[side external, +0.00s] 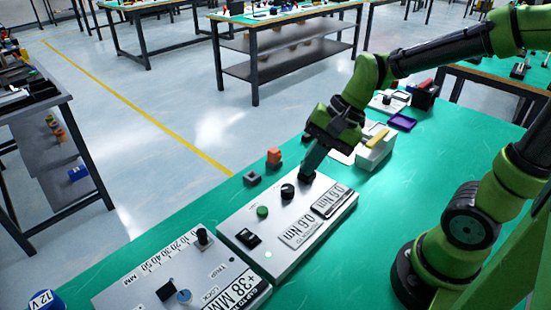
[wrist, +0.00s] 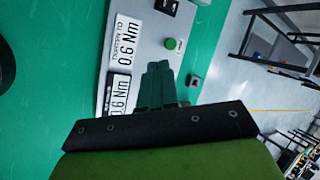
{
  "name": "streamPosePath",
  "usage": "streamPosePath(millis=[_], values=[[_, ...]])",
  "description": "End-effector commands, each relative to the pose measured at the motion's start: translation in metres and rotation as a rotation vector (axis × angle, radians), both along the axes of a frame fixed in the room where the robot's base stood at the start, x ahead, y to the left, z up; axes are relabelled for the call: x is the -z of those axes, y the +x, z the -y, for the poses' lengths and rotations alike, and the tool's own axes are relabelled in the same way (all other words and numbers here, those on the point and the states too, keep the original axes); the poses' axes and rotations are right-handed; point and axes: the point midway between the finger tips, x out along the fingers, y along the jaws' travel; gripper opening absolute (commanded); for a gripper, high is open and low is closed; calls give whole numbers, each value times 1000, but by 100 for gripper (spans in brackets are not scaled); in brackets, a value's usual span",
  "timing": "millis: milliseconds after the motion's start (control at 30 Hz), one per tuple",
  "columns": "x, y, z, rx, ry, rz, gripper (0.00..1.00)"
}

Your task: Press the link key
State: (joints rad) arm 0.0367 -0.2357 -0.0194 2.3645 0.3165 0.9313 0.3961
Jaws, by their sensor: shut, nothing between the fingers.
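A pale control box (side external: 290,262) lies on the green table and carries a round green button (side external: 262,211), a black knob (side external: 288,191), a black rocker switch (side external: 248,238) and two "0.6 Nm" plates. The green button also shows in the wrist view (wrist: 171,43), beyond my fingertips, with small lettering beside it that I cannot read. No key is legibly marked "link". My gripper (side external: 308,176) is shut and empty, pointing down at the box's far right end, past the knob. In the wrist view my fingers (wrist: 158,68) cover part of the box, and the knob is hidden. Contact cannot be told.
A second box (side external: 185,270) marked "+38 MM" stands at the front left with a knob and levers. A grey block (side external: 252,178) and an orange block (side external: 274,157) sit behind the first box. A white box (side external: 376,152) and a purple tray (side external: 402,122) are farther right.

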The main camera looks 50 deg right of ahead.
Motion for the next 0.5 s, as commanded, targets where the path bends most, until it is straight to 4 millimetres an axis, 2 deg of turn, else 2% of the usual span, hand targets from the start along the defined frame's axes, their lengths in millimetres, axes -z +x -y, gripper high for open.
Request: streamPosePath(millis=[100, 300, 500], values=[[20, 22, -11, 305, 190, -208, 0], [41, 58, -28, 836, 481, -547, 0], [38, 83, -37, 1203, 687, -777, 0]])
